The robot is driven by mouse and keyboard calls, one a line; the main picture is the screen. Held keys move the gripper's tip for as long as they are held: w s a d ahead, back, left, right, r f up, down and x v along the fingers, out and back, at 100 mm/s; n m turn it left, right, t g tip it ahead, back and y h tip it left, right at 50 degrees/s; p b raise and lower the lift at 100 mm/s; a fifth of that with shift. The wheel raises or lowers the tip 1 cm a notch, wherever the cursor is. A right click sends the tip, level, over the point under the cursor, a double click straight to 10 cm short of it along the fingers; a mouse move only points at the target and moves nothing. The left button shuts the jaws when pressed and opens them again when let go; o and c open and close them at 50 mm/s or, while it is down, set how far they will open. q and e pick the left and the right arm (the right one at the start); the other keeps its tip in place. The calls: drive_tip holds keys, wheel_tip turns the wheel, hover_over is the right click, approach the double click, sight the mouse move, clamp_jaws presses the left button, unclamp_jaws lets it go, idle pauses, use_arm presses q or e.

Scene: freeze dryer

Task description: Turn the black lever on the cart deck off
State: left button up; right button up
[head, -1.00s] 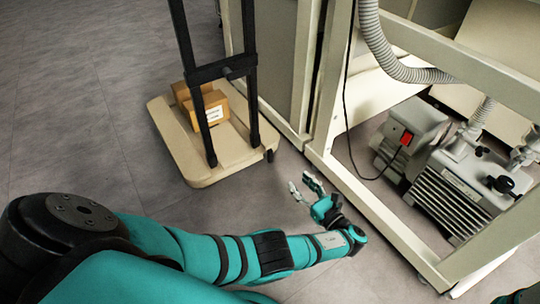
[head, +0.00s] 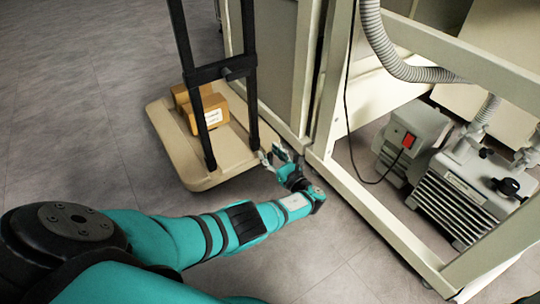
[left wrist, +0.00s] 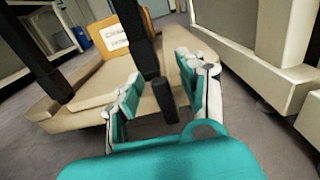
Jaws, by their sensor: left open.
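The cart deck (head: 200,170) is a beige platform with black handle posts, on the floor at upper left of centre. In the left wrist view, the black lever (left wrist: 165,100) is a short dark bar at the deck's near edge, close to a black post (left wrist: 140,42). My left gripper (head: 271,155) is at the deck's right corner in the head view, where it largely hides the lever. The left wrist view shows its fingers (left wrist: 160,70) open, one on either side of the lever, with gaps visible. My right gripper is not in view.
Cardboard boxes (head: 203,108) sit on the deck. A beige frame (head: 365,205) stands just right of my left gripper, with a grey pump (head: 460,200), a red switch (head: 408,140) and a ribbed hose (head: 385,48). The floor left of the cart is clear.

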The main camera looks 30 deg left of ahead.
use_arm(q)
drive_tip(key=shift+a, duration=0.1)
clamp_jaws()
